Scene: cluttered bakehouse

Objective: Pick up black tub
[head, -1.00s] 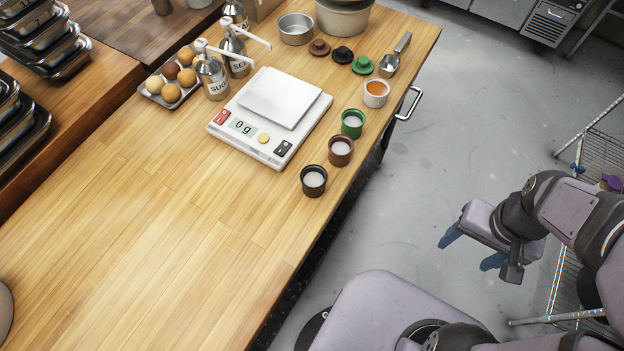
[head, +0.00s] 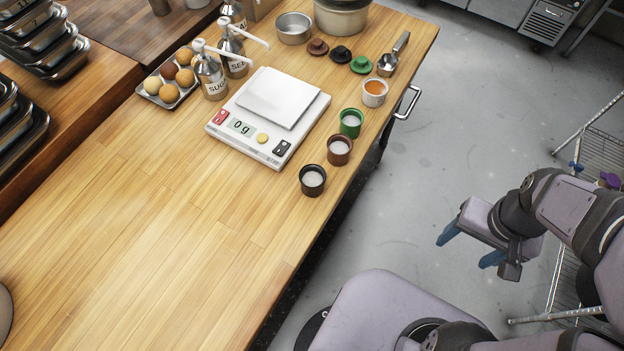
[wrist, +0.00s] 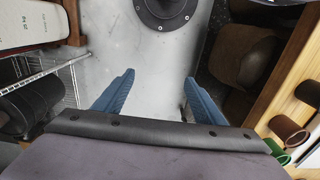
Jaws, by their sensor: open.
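The black tub (head: 313,180) stands upright on the wooden table near its right edge, with white contents showing inside. It is the nearest of a row of small tubs, in front of the brown tub (head: 339,150). In the wrist view a brown tub (wrist: 288,130) shows at the right edge; I cannot make out the black tub there for certain. My gripper (head: 470,252) hangs over the floor to the right of the table, well apart from the black tub. Its blue fingers are spread and empty, as the wrist view (wrist: 157,88) also shows.
A white scale (head: 268,118) stands left of the tubs. Behind are a green tub (head: 351,123), a white cup with orange contents (head: 374,93), a metal scoop (head: 393,55) and several lids. Pump bottles (head: 211,77) and an egg tray (head: 166,83) stand further left. The table's front is clear.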

